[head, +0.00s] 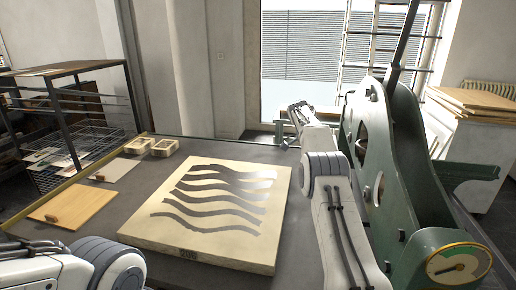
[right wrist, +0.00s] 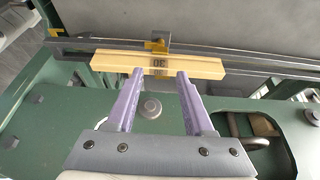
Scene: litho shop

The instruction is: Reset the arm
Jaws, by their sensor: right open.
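My right arm (head: 328,180) reaches forward beside the green press in the head view; its gripper is too small and covered there to make out. In the right wrist view my right gripper (right wrist: 157,80) has its two purple fingers apart, with nothing between them. A pale wooden bar marked 30 (right wrist: 159,64) lies across just beyond the fingertips; I cannot tell whether they touch it. A dark rail with a yellow piece (right wrist: 158,46) runs behind the bar. My left arm (head: 75,270) shows at the lower left, its gripper out of frame.
The green press (head: 400,170) with a round dial (head: 459,264) stands close on the right. A pale stone slab with dark wavy bands (head: 145,232) lies on the dark table (head: 225,150). Two small wooden boxes (head: 164,147), a wooden board (head: 75,207) and a wire rack (head: 75,165) are at left.

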